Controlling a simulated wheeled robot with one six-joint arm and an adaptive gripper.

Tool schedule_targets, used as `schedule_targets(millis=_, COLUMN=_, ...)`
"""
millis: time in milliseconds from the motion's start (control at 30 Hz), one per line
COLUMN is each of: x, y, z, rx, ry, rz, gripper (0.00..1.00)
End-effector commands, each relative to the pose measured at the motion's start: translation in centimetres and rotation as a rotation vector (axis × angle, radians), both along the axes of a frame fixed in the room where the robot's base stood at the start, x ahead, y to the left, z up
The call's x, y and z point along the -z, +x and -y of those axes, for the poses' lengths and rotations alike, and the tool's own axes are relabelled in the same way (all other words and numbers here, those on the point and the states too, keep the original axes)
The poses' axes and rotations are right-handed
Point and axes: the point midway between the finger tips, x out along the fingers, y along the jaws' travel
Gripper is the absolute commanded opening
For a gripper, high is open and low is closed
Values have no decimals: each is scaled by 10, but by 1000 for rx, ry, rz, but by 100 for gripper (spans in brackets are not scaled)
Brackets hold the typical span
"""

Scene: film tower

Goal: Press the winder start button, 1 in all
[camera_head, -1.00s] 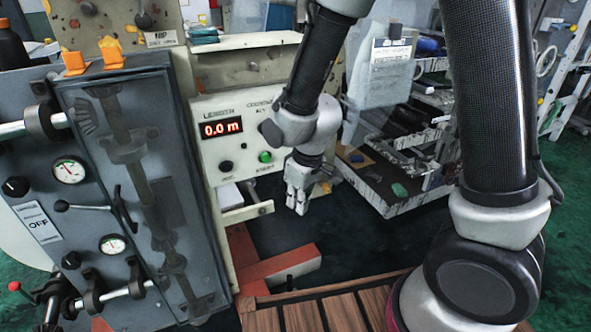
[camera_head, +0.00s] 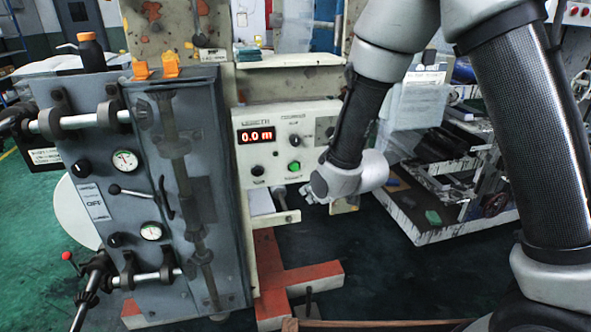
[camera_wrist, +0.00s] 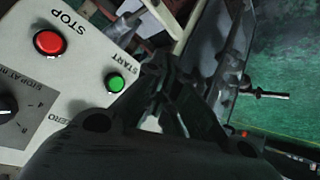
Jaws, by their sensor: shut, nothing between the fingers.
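The winder control panel (camera_head: 288,125) is cream, with a red display reading 0.0 m. The green start button (camera_head: 294,167) is on its lower right part. In the wrist view the green button (camera_wrist: 115,83) sits beside the word START, left of my fingers, and a red STOP button (camera_wrist: 50,43) lies farther left. My gripper (camera_head: 309,194) is shut and empty, just below and right of the green button in the head view, mostly hidden by my wrist. In the wrist view my gripper (camera_wrist: 170,75) shows dark fingers, apart from the button in the picture; the depth gap is unclear.
A grey cabinet (camera_head: 190,200) with gauges and levers stands left of the panel. A small open drawer (camera_head: 275,217) juts out below the panel near my gripper. A red floor beam (camera_head: 310,280) lies lower down. A cluttered cart (camera_head: 440,205) stands to the right.

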Motion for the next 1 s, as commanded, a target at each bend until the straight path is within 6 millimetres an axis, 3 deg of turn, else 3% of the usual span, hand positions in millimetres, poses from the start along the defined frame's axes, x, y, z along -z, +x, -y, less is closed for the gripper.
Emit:
schedule_targets(millis=167, x=0, y=8, z=-2, rx=1, ry=1, rz=0, gripper=0)
schedule_targets(millis=700, x=0, y=73, z=-21, rx=1, ry=1, rz=-1, gripper=0)
schedule_targets(millis=1000, x=0, y=85, z=-24, rx=1, ry=0, rz=-1, gripper=0)
